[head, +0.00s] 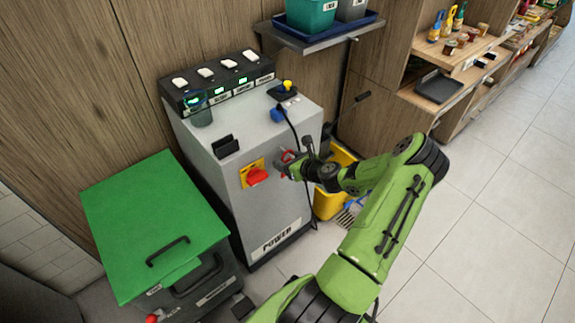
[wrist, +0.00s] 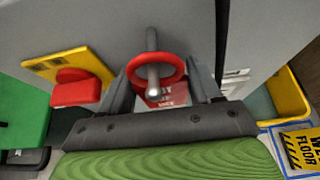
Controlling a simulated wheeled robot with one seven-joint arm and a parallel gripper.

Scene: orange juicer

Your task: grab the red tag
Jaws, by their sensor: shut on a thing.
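The red tag (wrist: 167,98) has white lettering and a red ring (wrist: 134,83) at its top. In the wrist view the ring is around a metal peg (wrist: 152,42) that sticks out of the grey cabinet front. My gripper (wrist: 157,72) has one finger on each side of the ring and is shut on the tag. Part of the tag is hidden behind the ring and peg. In the head view my gripper (head: 291,165) is at the cabinet's front, right of the red knob, and covers much of the tag.
A red rotary knob on a yellow plate (wrist: 52,66) is left of my gripper. The grey cabinet (head: 215,170) stands between a green-lidded bin (head: 150,220) and a yellow bucket (head: 330,205). A black cable hangs down the front. Open tiled floor lies right.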

